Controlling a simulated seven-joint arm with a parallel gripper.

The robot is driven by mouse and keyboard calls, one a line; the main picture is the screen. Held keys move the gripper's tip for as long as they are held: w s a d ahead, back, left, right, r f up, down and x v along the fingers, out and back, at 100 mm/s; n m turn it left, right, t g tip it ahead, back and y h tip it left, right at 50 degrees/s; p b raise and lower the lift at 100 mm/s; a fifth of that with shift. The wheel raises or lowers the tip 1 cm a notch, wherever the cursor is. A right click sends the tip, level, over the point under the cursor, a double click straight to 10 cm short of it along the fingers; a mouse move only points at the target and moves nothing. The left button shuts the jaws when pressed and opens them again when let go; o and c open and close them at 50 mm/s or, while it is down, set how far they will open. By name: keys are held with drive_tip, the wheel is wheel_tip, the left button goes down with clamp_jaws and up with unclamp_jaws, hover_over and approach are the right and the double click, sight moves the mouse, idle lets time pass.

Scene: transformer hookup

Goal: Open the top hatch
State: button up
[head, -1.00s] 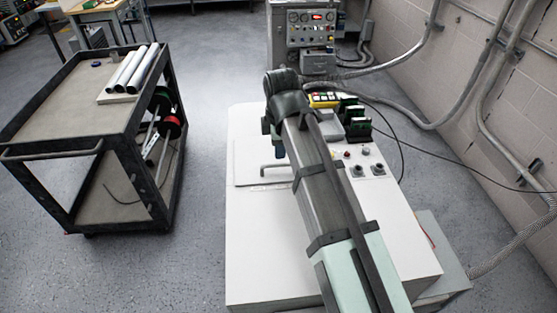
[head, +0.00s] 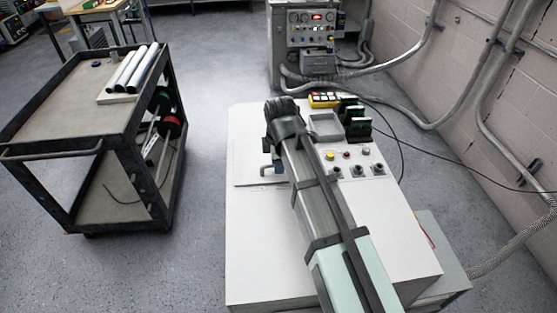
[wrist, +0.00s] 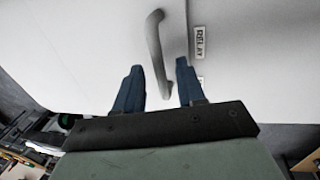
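The top hatch (head: 246,172) is a flat white panel on top of the white cabinet. It lies flat and looks closed. Its grey bar handle (wrist: 157,50) stands up from the white surface in the wrist view, beside a "RELAY" label (wrist: 198,40). My gripper (wrist: 157,78) has its two blue fingers spread apart, with the lower part of the handle showing in the gap between them. I cannot tell whether either finger touches the handle. In the head view, my arm covers much of the gripper and the hatch's right side.
To the right on the cabinet top are several knobs (head: 359,170), a grey tray (head: 325,125), green-black blocks (head: 357,125) and a yellow box (head: 323,100). A black cart (head: 60,100) stands at left, with clear floor between. Conduits run along the right wall.

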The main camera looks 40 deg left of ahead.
clamp_jaws()
idle(0.4)
drive_tip(key=shift+a, duration=0.1)
drive_tip(key=w+a, duration=1.2)
drive_tip(key=w, duration=0.1)
drive_tip(key=shift+a, duration=0.4)
drive_tip(key=shift+s, duration=0.1)
unclamp_jaws()
drive_tip(key=shift+d+r, duration=0.1)
